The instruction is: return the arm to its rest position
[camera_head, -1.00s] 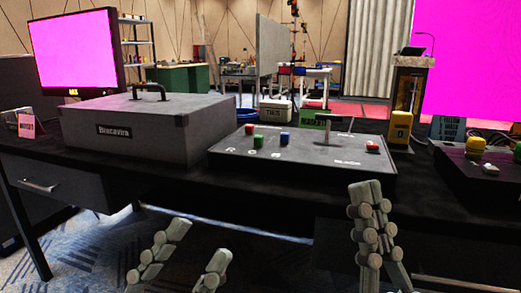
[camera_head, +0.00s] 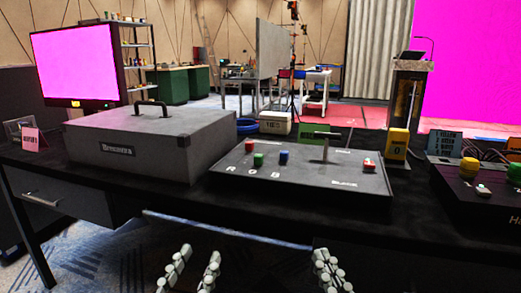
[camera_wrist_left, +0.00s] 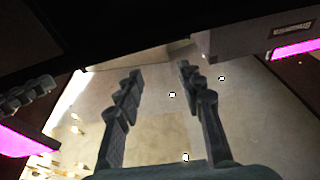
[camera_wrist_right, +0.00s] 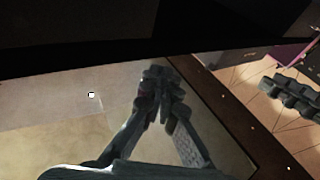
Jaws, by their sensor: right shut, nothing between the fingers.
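My right gripper (camera_head: 326,262) is low in the head view, in front of the black desk's front edge and below its top. In the right wrist view its fingertips (camera_wrist_right: 160,75) meet, with nothing between them. My left gripper (camera_head: 195,257) is at the bottom of the head view, left of the right one, over the carpet. Its two fingers stand apart and empty, as the left wrist view (camera_wrist_left: 160,80) also shows. Both grippers are clear of the desk things. The forearms are mostly out of the head view.
The black desk (camera_head: 260,222) carries a grey case (camera_head: 135,145), a sloped control panel (camera_head: 300,180) with coloured buttons and a lever, and a second button box (camera_head: 480,190) at right. A yellow block (camera_head: 397,143) stands behind. A monitor (camera_head: 75,65) is at left.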

